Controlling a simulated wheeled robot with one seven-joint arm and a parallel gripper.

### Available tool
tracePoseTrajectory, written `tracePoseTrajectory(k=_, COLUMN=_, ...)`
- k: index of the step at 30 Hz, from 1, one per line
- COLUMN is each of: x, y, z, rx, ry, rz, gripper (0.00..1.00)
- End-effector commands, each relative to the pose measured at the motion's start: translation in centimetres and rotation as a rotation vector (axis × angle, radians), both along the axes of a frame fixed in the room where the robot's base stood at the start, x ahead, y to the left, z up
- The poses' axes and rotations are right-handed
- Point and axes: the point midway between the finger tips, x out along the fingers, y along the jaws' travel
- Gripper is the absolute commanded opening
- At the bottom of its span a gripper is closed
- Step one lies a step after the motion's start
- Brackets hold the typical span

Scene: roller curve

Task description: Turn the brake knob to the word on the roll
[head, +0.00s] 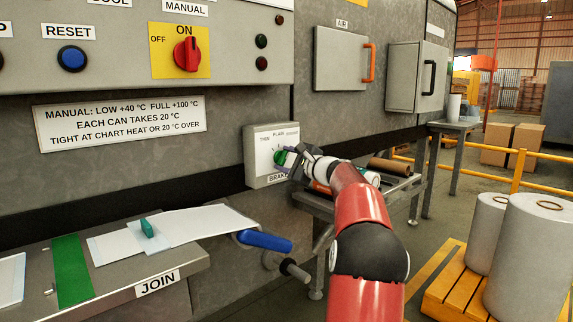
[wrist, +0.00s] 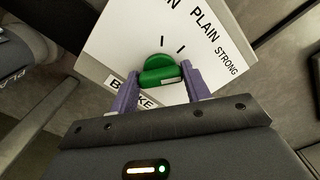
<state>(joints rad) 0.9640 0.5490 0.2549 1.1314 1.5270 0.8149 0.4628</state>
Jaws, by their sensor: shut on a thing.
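The brake panel (head: 258,170) is a pale plate on the grey machine wall, with THIN, PLAIN and STRONG along its top and BRAKE below. Its green knob (head: 281,157) is partly hidden by my gripper (head: 291,160). In the wrist view, the purple fingers of my gripper (wrist: 156,84) are shut on the green knob (wrist: 160,75), one on each side of its bar. Short tick marks show near PLAIN on the panel (wrist: 120,40). I cannot tell which word the knob points to. No word is readable on any roll.
Brown and white rolls (head: 390,166) lie on a metal rack right of the panel, partly behind my arm. A blue handle (head: 264,241) and the JOIN table (head: 180,262) are at the lower left. Large white rolls (head: 535,250) stand on a yellow pallet at right.

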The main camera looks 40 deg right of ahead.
Motion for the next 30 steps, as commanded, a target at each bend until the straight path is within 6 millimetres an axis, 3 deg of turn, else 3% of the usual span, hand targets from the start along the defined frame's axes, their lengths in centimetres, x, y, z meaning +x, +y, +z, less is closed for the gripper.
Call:
tracePoseTrajectory(k=18, x=0.03, y=0.06, z=-0.47, rx=-0.456, ry=-0.036, rz=0.002, gripper=0.24)
tracePoseTrajectory(k=30, x=0.04, y=0.09, z=-0.27, rx=-0.582, ry=-0.045, rz=0.003, gripper=0.24)
